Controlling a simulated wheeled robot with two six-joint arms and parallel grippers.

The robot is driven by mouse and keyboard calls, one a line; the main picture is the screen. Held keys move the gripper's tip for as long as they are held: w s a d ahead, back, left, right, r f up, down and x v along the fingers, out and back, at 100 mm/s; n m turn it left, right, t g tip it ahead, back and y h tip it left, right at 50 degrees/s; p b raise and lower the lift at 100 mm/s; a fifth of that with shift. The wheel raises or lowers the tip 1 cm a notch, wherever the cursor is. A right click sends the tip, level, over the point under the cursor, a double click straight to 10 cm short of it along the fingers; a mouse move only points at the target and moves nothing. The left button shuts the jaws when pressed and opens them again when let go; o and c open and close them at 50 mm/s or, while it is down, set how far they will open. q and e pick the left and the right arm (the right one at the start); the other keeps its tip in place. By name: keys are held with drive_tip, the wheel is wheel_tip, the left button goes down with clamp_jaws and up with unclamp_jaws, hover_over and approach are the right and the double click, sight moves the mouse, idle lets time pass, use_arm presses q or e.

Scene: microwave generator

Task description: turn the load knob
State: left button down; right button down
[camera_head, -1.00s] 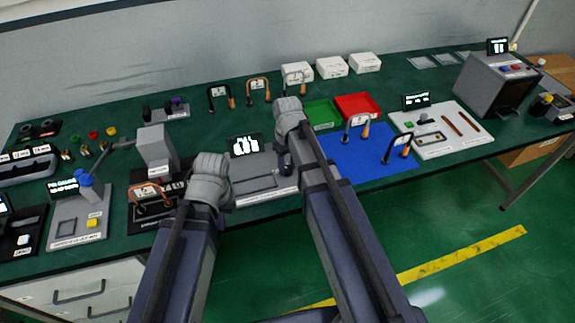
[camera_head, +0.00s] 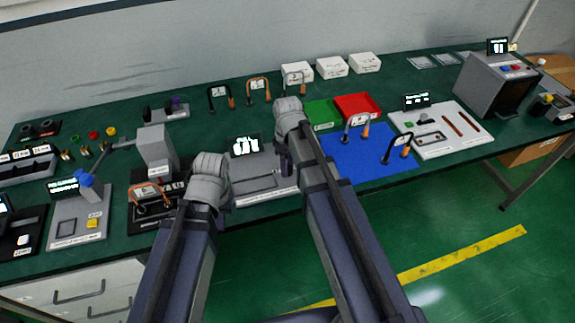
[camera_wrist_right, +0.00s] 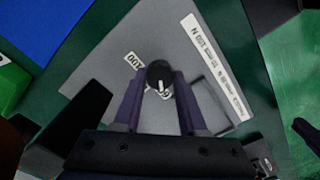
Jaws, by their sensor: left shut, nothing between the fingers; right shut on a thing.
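The load knob (camera_wrist_right: 159,73) is a round black knob with a white pointer, on a grey panel (camera_head: 245,194) with a small dark display (camera_head: 245,146). The panel also shows in the right wrist view (camera_wrist_right: 100,85), with a label by the knob. My right gripper (camera_wrist_right: 158,86) is shut on the knob, one finger on each side. In the head view my right gripper (camera_head: 284,158) reaches down onto the panel's right side and hides the knob. My left gripper (camera_head: 208,168) is over the panel's left edge, its fingers hidden behind the wrist; it holds nothing.
A black unit with a cable loop (camera_head: 152,190) stands left of the panel. A blue mat (camera_head: 365,165) with handled parts lies to the right, with green (camera_head: 321,113) and red (camera_head: 357,105) trays behind it. The table's front edge is close to the panel.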

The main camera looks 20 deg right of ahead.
drive_tip(key=shift+c, duration=2.3)
unclamp_jaws()
wheel_tip(320, 180, up, 8)
drive_tip(key=p, duration=0.8)
drive_tip(key=shift+f, duration=0.1)
drive_tip(key=s+a+m+h, duration=0.1)
drive_tip(key=s+a+m, duration=0.4)
drive_tip(key=s+a, duration=0.5)
drive_tip(key=s, duration=0.4)
drive_tip(key=shift+s+a+m, duration=0.35)
drive_tip(key=shift+m, duration=0.05)
